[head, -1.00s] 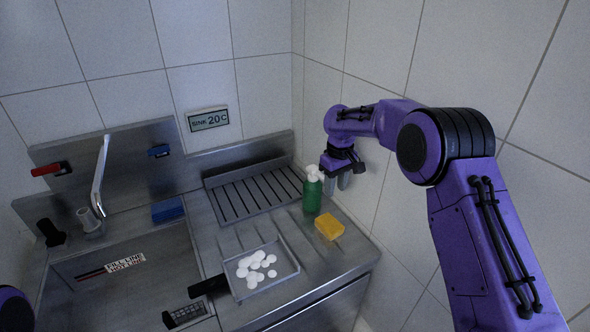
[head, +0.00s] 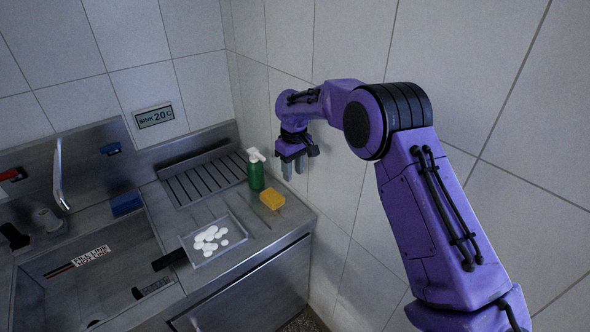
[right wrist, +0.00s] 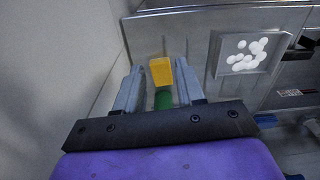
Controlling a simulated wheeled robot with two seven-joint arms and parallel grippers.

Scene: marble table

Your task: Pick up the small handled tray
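The small metal tray (head: 239,252) lies on the steel counter with several white round pieces (head: 209,238) in it. Its black handle (head: 169,260) points left toward the sink. In the right wrist view the tray (right wrist: 222,69) is at the upper right. My right gripper (head: 294,174) hangs fingers down, to the right of the tray and above counter height, near the right wall. In the right wrist view its two fingers (right wrist: 156,95) are spread apart with nothing held between them. My left gripper is out of view.
A green bottle with a white top (head: 256,172) and a yellow sponge (head: 272,199) stand between the tray and my right gripper. A ribbed drainboard (head: 205,178) is behind. The sink (head: 90,290) with a blue sponge (head: 126,204) is at the left.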

